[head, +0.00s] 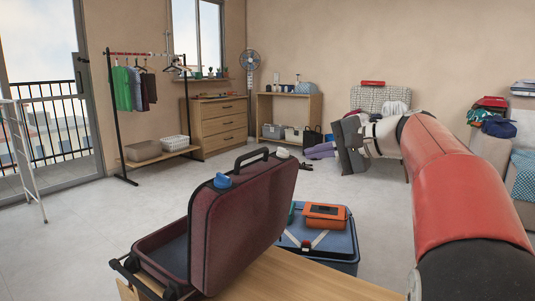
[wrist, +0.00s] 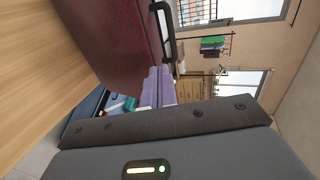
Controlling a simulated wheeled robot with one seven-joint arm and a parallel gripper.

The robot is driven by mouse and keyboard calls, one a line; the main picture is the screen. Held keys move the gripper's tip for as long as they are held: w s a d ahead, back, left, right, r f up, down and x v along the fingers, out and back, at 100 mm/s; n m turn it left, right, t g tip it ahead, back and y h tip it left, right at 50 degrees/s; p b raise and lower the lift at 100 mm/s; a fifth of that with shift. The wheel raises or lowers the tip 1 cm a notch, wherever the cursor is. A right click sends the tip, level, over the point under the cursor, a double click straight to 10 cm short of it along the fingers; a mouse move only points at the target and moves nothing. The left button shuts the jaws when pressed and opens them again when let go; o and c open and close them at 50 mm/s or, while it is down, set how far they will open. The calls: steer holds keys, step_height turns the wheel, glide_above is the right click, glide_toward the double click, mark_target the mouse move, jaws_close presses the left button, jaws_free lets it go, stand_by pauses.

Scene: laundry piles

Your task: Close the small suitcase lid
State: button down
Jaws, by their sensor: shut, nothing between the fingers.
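The small suitcase is maroon and sits open on a wooden table (head: 315,285). Its lid (head: 250,215) stands raised, outer face turned partly to the right, with a dark handle along the top edge. Its base (head: 165,250) lies to the left with a dark blue inside. The lid (wrist: 105,40) and handle (wrist: 165,20) also show in the wrist view. My gripper (head: 309,153) is up and to the right of the lid, apart from it in the head view. Its purple fingers (wrist: 157,72) are closed together and empty, near the handle in the wrist picture.
A blue case (head: 335,255) with an orange item (head: 326,214) on it stands right of the lid. A blue object (head: 222,181) shows at the lid's upper edge. A clothes rack (head: 115,120), dresser (head: 217,125) and fan stand at the back. The floor between is open.

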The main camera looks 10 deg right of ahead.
glide_toward(257, 154)
steer(key=f+x, duration=0.1)
steer(key=x, duration=0.5)
steer(key=shift+w+r, duration=0.2)
steer(key=shift+r, duration=0.05)
